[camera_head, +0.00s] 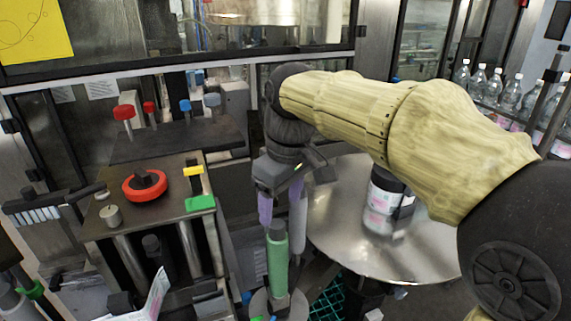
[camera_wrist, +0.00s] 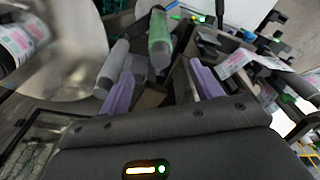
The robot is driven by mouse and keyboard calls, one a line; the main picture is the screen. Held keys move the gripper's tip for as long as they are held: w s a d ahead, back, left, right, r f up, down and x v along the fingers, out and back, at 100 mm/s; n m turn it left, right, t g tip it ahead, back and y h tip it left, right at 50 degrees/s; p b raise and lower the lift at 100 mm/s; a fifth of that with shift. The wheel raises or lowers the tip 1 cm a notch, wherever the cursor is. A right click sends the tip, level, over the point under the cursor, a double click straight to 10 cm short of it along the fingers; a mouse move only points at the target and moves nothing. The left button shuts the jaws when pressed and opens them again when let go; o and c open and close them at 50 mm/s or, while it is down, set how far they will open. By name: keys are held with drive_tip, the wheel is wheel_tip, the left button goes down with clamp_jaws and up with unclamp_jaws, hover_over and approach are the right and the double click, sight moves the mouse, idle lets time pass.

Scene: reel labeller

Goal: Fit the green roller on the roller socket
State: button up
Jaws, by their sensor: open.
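The green roller (camera_head: 277,262) stands upright in the head view, below my gripper, above a round grey base (camera_head: 262,303). In the wrist view the green roller (camera_wrist: 160,38) is ahead of my fingertips. My gripper (camera_head: 281,205) points down with its purple fingers apart and empty. Both fingers show in the wrist view, so my gripper (camera_wrist: 163,84) is seen open, with a gap between it and the roller. A grey roller (camera_wrist: 113,62) stands left of the green one there. I cannot tell which part is the roller socket.
A shiny round turntable (camera_head: 420,250) carries a labelled bottle (camera_head: 385,195) to the right. A metal block with a red knob (camera_head: 144,186) and a green tab (camera_head: 200,203) stands left. Several clear bottles (camera_head: 478,82) line the back right. My arm crosses above the turntable.

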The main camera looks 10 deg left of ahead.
wheel_tip(320, 180, up, 8)
drive_tip(key=d, duration=0.1)
drive_tip(key=shift+s+r, duration=0.25)
drive_tip(key=shift+f, duration=0.1)
idle(0.5)
drive_tip(key=w+d+f+m+t, duration=0.1)
drive_tip(key=w+d+f+m, duration=0.15)
drive_tip(key=d+f, duration=0.4)
drive_tip(key=w+d+f+m, duration=0.1)
drive_tip(key=d+f+m, duration=0.25)
drive_tip(key=f, duration=0.55)
drive_tip(key=s+d+f+m, duration=0.3)
drive_tip(key=s+d+f, duration=0.1)
drive_tip(key=d+f, duration=0.2)
drive_tip(key=s+d+f+m+t+h, duration=0.1)
drive_tip(key=s+d+f+m, duration=0.2)
drive_tip(key=s+d+f, duration=0.2)
wheel_tip(320, 180, down, 4)
drive_tip(key=d, duration=0.2)
drive_tip(key=shift+s+d, duration=0.25)
drive_tip(key=shift+d, duration=0.05)
